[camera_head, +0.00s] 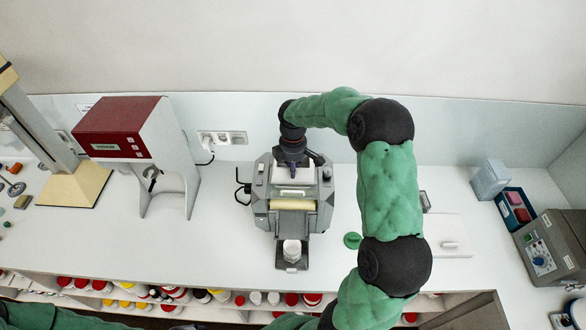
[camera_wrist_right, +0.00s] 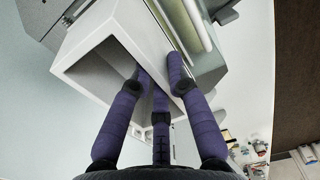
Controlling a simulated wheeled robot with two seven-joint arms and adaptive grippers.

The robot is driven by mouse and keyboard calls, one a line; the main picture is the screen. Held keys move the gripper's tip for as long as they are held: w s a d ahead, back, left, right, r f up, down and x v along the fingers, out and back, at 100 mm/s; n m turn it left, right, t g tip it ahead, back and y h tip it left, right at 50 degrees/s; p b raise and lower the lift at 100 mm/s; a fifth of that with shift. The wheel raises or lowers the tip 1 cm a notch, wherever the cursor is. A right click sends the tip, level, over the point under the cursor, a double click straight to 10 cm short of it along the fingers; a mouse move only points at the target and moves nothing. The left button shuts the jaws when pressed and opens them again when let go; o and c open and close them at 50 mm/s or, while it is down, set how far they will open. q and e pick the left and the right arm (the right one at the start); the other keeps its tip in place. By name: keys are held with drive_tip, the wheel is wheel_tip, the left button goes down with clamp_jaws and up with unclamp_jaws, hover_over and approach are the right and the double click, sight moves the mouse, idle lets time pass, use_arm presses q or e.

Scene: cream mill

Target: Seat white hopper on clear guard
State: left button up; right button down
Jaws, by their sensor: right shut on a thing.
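The white hopper (camera_wrist_right: 88,62) is a box-like piece with an open mouth in the right wrist view. My right gripper (camera_wrist_right: 158,88) has its purple fingers shut on the hopper's wall near the mouth. In the head view my right gripper (camera_head: 291,160) is over the back of the grey mill (camera_head: 261,197), and it partly hides the pale hopper (camera_head: 292,174). The hopper is over or against the mill, behind its cream roller (camera_head: 292,204). I cannot clearly make out the clear guard or whether the hopper touches it. My left gripper is out of view.
A white cup (camera_head: 292,250) stands on the tray in front of the mill. A red-and-white machine (camera_head: 125,130) stands to the left, and a green lid (camera_head: 353,240) lies to the right. Counter space between the red-and-white machine and the mill is clear.

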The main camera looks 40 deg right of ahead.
drive_tip(key=shift+f+b, duration=0.55)
drive_tip(key=shift+f, duration=0.2)
idle(1.8)
drive_tip(key=c, duration=1.1)
unclamp_jaws()
wheel_tip(320, 180, up, 12)
